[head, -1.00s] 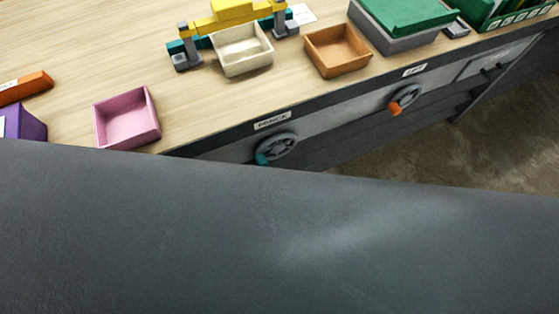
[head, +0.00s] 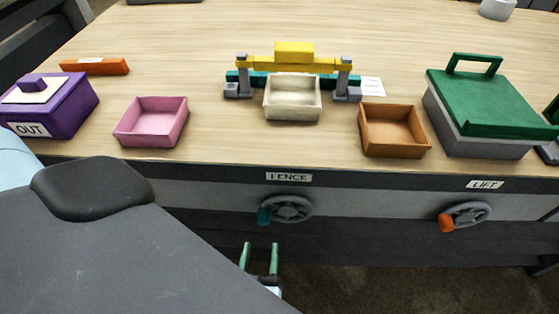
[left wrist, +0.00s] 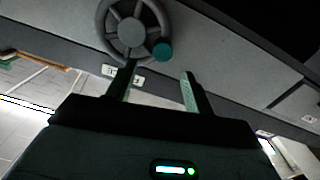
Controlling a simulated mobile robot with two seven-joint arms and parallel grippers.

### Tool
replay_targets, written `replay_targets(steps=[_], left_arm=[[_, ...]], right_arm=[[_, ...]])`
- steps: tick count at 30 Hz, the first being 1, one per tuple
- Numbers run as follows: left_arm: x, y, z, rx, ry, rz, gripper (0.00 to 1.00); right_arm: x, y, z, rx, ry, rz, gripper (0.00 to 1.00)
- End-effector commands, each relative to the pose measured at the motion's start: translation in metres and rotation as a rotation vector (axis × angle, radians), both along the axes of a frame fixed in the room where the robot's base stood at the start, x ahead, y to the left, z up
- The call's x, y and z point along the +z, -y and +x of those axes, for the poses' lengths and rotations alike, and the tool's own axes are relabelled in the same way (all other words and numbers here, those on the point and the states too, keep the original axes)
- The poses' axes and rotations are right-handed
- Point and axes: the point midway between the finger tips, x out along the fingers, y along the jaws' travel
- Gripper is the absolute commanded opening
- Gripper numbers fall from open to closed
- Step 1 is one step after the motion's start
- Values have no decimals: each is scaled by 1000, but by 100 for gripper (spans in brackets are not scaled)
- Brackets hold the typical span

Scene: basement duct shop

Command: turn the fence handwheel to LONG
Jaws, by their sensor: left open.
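The fence handwheel (head: 293,208) is a grey spoked wheel on the bench's front panel, below the FENCE label (head: 289,177). Its teal knob (head: 264,215) is at the wheel's left in the head view. My left gripper (head: 259,256) is open and empty, below the wheel and apart from it. In the left wrist view the wheel (left wrist: 133,33) and teal knob (left wrist: 163,51) lie just beyond the fingers (left wrist: 157,80), with nothing between them. No LONG marking is readable. My right gripper is out of view.
A second wheel (head: 470,214) with an orange knob sits right, under the LIFT label (head: 485,184). On the bench stand a pink tray (head: 152,138), a cream tray (head: 292,114) below a yellow-topped fixture (head: 294,54), an orange-brown tray (head: 394,152), a green-lidded box (head: 490,105) and a purple box (head: 70,112).

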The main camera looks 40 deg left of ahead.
Motion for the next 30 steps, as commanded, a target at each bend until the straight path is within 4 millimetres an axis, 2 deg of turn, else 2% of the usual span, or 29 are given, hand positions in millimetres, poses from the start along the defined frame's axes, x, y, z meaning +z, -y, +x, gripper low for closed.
replay_targets(steps=[11, 24, 30], left_arm=[[-3, -6, 4, 37, -6, 4, 52], [-3, -36, 54, 35, -5, 5, 52], [-4, -44, 66, 36, -7, 4, 52]], right_arm=[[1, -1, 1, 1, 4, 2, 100], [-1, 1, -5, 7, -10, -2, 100], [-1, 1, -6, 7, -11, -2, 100]])
